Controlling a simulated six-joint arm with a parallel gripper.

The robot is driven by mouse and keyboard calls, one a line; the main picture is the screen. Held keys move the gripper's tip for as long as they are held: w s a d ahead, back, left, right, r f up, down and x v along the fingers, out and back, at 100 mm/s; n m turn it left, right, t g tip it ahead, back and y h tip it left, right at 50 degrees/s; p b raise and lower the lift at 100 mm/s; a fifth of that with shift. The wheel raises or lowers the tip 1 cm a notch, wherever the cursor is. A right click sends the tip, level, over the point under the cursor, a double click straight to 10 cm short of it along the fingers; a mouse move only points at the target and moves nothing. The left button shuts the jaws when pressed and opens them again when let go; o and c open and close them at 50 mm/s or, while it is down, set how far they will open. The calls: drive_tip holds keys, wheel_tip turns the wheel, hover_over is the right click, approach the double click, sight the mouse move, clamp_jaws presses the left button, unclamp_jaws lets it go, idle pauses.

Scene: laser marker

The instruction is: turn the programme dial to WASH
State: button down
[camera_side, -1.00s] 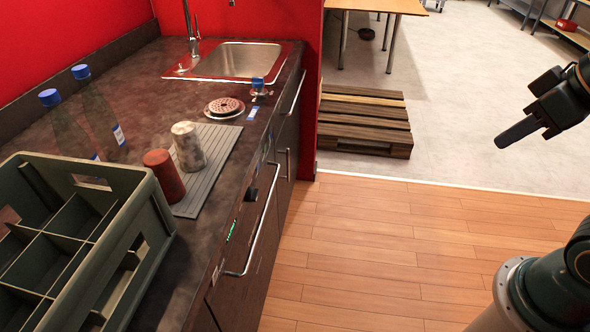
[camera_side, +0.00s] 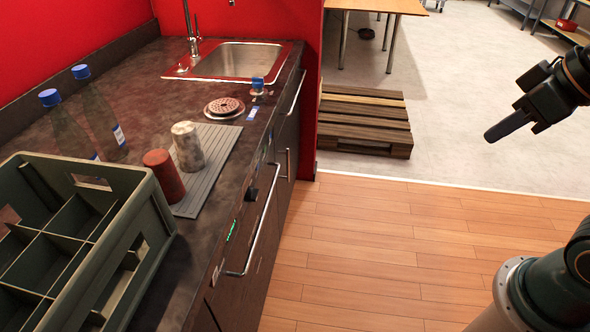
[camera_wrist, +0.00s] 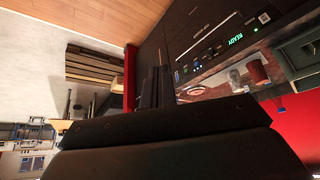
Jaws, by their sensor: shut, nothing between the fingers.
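The dishwasher front (camera_side: 231,250) is under the counter in the side view, with a green lit display (camera_side: 232,231). A small dark knob (camera_side: 251,194), which looks like the programme dial, sits farther along the same front; its setting is too small to read. In the wrist view, the control panel (camera_wrist: 215,45) shows tilted, with a green READY display (camera_wrist: 236,38) and small lights. I cannot make out the dial's pointer there. My gripper (camera_side: 489,137) is shut and empty, well to the right of the panel, above the floor. Its fingers also show in the wrist view (camera_wrist: 156,88).
A long bar handle (camera_side: 262,225) sticks out from the dishwasher front. A wooden pallet (camera_side: 365,125) lies behind. The floor between arm and counter is clear.

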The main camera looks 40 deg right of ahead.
drive_tip(key=w+a+f+n+y, duration=0.1)
drive_tip(key=w+a+f+n, duration=0.2)
drive_tip(key=w, duration=0.6)
drive_tip(key=w+a+f+n+y, duration=0.2)
drive_tip(key=w+a+f, duration=0.2)
drive_tip(key=w, duration=0.5)
drive_tip(key=w+a+f+n+y, duration=0.1)
drive_tip(key=w+a+f+n, duration=0.2)
drive_tip(key=w, duration=0.6)
drive_tip(key=y, duration=0.2)
approach(252, 195)
drive_tip(key=d+r, duration=0.2)
drive_tip(key=d, duration=0.2)
drive_tip(key=shift+s+t, duration=0.25)
drive_tip(key=shift+t, duration=0.15)
drive_tip(key=shift+a, duration=0.1)
drive_tip(key=x, duration=0.9)
drive_tip(key=shift+w+a+f, duration=0.2)
drive_tip(key=shift+a, duration=0.1)
